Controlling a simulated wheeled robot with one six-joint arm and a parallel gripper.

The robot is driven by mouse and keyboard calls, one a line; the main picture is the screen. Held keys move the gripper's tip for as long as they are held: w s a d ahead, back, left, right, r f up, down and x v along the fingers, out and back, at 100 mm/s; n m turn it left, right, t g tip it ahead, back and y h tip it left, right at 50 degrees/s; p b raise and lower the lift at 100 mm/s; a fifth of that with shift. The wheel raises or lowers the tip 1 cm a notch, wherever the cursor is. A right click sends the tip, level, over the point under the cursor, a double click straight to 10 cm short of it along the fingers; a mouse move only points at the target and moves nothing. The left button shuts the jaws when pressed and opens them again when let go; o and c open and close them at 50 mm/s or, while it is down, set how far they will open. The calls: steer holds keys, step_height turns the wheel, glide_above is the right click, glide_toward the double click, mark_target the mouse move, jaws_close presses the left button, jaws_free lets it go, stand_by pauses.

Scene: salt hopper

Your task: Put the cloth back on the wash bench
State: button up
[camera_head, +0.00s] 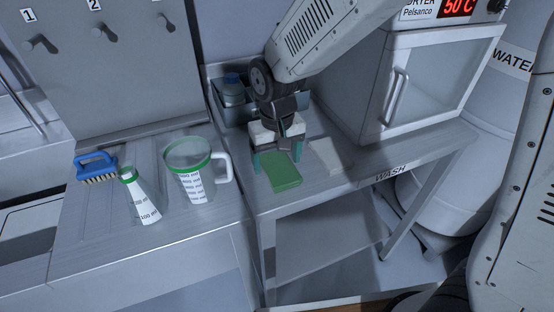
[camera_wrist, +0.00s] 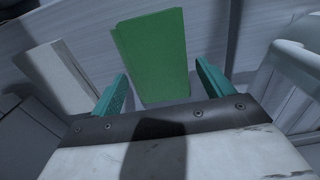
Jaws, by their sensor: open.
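The green cloth (camera_head: 284,174), a flat folded rectangle, lies on the wash bench (camera_head: 345,184) near its front left. My gripper (camera_head: 277,158) is over the bench at the cloth's back end, with its teal fingers apart. In the wrist view the cloth (camera_wrist: 154,50) extends ahead of my gripper (camera_wrist: 162,86), its near end between the two fingers. I see no grip on it. I cannot tell the exact height of the fingertips above the bench.
A pale flat piece (camera_head: 324,155) lies right of the cloth. A grey bin with a bottle (camera_head: 233,92) stands behind, and the dryer (camera_head: 428,80) at right. On the left counter are a measuring jug (camera_head: 188,172), a cone-shaped vessel (camera_head: 140,196) and a blue brush (camera_head: 96,165).

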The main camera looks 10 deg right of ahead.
mark_target(277, 164)
step_height(277, 164, up, 11)
steer(key=s+d+r+m, duration=0.1)
steer(key=s+d+r, duration=0.2)
steer(key=s+d, duration=0.3)
steer(key=s+d+r+m, duration=0.1)
steer(key=s+d+r, duration=0.25)
steer(key=d, duration=0.45)
steer(key=s+d+f+m+t, duration=0.1)
steer(key=s+d+f, duration=0.1)
steer(key=s+d, duration=0.5)
steer(key=s, duration=0.4)
